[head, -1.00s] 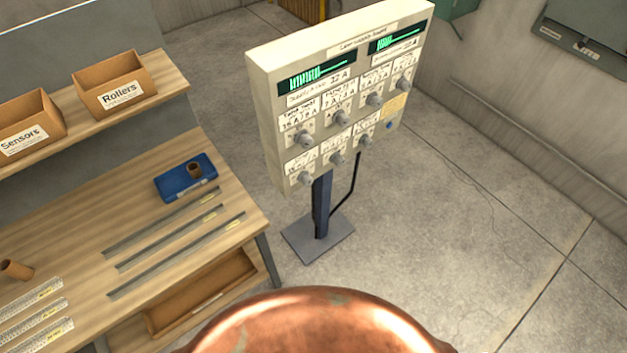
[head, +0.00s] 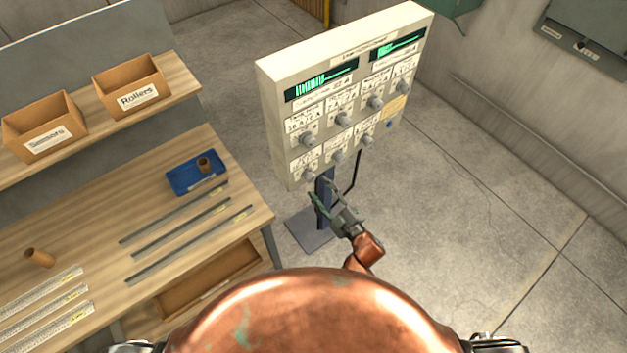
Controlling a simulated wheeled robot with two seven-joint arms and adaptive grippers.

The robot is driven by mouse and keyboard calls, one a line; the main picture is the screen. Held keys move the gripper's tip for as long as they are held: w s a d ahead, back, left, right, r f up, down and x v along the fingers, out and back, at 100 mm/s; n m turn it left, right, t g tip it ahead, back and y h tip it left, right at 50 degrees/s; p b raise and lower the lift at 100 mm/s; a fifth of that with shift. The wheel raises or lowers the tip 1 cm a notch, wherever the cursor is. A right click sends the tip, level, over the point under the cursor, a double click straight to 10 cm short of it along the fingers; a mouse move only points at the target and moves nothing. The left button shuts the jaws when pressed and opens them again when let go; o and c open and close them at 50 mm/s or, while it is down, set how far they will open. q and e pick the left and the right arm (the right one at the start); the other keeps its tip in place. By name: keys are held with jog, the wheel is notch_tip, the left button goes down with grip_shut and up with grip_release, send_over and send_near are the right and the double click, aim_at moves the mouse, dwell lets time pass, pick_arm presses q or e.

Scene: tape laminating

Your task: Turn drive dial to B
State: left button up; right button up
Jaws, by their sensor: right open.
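A cream control panel (head: 270,95) stands on a dark post in the middle of the head view. It carries two green displays and two rows of grey dials, such as an upper-left dial (head: 307,139) and a lower-left dial (head: 309,174). The labels are too small to read, so I cannot tell which is the drive dial or where it points. My right gripper (head: 320,192) is open and empty, just below the panel's lower-left dials and in front of the post. It appears apart from the dials. My left gripper is out of view.
A wooden workbench (head: 85,215) on the left holds metal strips, a blue tray (head: 180,183) and a brown roll (head: 39,258). A shelf above it carries the Sensors box (head: 62,142) and the Rollers box (head: 150,98). The floor right of the panel is clear.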

aim_at(312, 180)
jog(key=shift+x, duration=2.3)
jog(key=c, duration=1.2)
